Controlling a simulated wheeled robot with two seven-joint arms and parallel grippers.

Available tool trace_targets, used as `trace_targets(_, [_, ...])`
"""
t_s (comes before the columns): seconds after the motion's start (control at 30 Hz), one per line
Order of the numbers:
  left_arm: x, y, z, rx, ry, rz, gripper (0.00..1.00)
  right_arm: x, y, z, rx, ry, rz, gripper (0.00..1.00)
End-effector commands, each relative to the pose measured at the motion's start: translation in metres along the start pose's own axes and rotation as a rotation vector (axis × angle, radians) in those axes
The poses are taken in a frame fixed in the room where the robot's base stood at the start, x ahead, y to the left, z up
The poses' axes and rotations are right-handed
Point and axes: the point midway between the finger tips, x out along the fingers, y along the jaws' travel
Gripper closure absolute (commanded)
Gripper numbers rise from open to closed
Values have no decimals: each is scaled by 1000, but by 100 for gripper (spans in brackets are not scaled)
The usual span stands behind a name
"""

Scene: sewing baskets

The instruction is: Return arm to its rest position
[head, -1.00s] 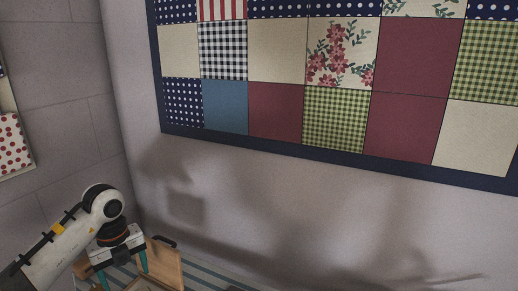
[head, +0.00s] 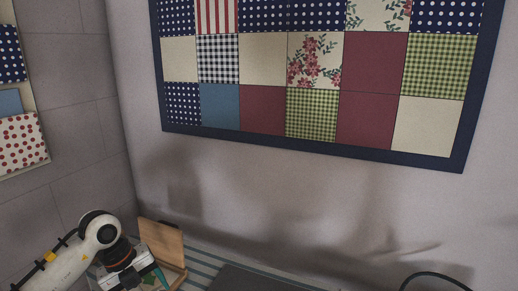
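My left arm comes in at the bottom left. My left gripper (head: 133,283) points down beside a wooden box at the picture's lower edge. One teal finger shows at the right end of the gripper's body, set wide as in an open gripper. The other finger is mostly hidden or cut off, and I see nothing held. My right arm and gripper are out of view.
The wooden box (head: 163,243) has a raised lid and stands on a striped cloth (head: 205,265). A dark flat thing (head: 250,280) lies to the right. A black curved handle (head: 435,275) shows at the lower right. A patchwork quilt (head: 365,120) hangs on the wall.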

Motion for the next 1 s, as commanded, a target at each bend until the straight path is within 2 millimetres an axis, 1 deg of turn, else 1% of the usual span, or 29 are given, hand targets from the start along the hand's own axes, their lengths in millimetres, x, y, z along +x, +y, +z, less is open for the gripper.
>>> trace_targets(0.03, [7, 10, 9, 27, -24, 50, 27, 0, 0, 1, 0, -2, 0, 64])
trace_targets(0.17, [19, 40, 35, 100, -89, 213, 27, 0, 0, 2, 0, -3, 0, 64])
trace_targets(0.2, [22, 49, 44, 119, -111, 270, 27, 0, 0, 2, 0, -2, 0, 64])
trace_targets(0.27, [26, 66, 60, 149, -148, 371, 27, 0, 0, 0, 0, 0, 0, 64])
trace_targets(0.37, [24, 97, 93, 185, -218, 583, 27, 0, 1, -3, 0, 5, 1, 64])
trace_targets(0.4, [21, 110, 107, 190, -248, 687, 27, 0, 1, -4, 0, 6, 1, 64])
trace_targets(0.47, [10, 129, 127, 178, -292, 861, 27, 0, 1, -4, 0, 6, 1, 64])
trace_targets(0.5, [0, 140, 138, 157, -314, 979, 27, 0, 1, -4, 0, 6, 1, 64])
trace_targets(0.57, [-17, 152, 148, 102, -337, 1151, 27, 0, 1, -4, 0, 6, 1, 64])
trace_targets(0.6, [-30, 158, 152, 52, -346, 1261, 27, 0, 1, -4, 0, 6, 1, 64])
trace_targets(0.67, [-47, 161, 152, -44, -347, 1412, 27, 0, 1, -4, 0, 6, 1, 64])
trace_targets(0.7, [-58, 161, 149, -122, -342, 1505, 27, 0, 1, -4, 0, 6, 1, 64])
trace_targets(0.77, [-71, 156, 140, -259, -322, 1627, 27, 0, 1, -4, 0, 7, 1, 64])
trace_targets(0.8, [-77, 150, 131, -361, -301, 1695, 27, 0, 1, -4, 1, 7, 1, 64])
trace_targets(0.87, [-81, 137, 117, -530, -263, 1774, 27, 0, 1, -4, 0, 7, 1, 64])
trace_targets(0.9, [-80, 126, 106, -651, -230, 1812, 27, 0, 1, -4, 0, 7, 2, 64])
trace_targets(0.97, [-74, 107, 91, -842, -175, 1840, 27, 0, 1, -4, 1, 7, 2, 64])
trace_targets(1.0, [-66, 92, 82, -973, -134, 1839, 27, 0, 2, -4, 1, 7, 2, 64])
